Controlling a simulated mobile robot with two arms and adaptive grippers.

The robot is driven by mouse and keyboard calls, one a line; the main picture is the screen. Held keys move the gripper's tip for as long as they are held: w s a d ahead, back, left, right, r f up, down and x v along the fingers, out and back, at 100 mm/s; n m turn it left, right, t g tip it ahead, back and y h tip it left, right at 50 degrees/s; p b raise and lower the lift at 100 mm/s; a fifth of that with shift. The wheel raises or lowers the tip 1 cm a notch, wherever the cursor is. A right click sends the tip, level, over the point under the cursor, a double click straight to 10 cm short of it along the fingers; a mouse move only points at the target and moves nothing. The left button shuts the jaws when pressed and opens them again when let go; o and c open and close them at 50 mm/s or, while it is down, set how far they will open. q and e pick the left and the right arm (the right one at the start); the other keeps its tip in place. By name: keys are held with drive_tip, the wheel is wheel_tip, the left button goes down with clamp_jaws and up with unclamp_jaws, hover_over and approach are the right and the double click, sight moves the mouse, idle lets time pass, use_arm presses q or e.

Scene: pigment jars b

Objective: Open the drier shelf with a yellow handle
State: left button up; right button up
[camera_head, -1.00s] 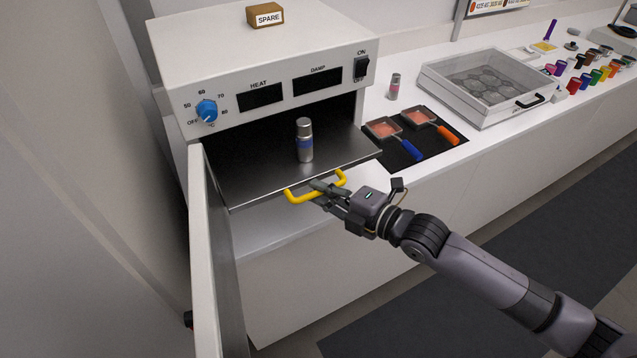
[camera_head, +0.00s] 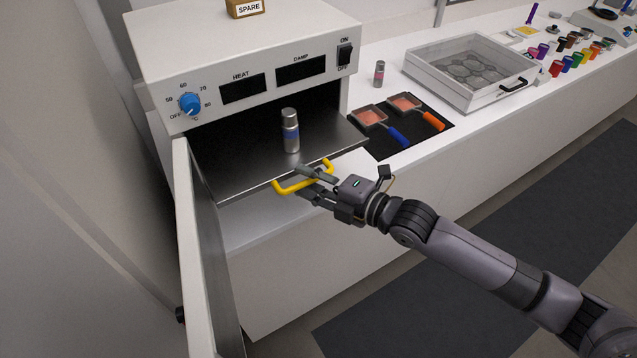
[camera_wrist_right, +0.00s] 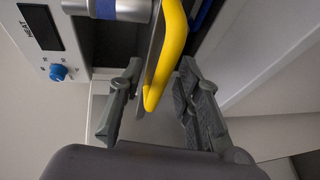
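The drier's metal shelf (camera_head: 240,167) sticks out of the drier's opening at the front. Its yellow handle (camera_head: 296,184) is on the front edge and also shows in the wrist view (camera_wrist_right: 170,45). My right gripper (camera_head: 314,184) is at the handle. In the wrist view its two fingers (camera_wrist_right: 158,98) are parted, one on each side of the yellow bar, with gaps visible. A silver bottle with a blue band (camera_head: 291,132) stands upright on the shelf. My left gripper is not in view.
The drier's door (camera_head: 197,240) stands open at the left. A small pale bottle (camera_head: 379,73) and two scoops with blue (camera_head: 397,136) and orange (camera_head: 433,121) handles are to the right. A clear-lidded box (camera_head: 470,98) stands beyond. The floor in front is free.

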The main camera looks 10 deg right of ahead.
drive_tip(key=v, duration=1.2)
drive_tip(key=shift+w, duration=0.1)
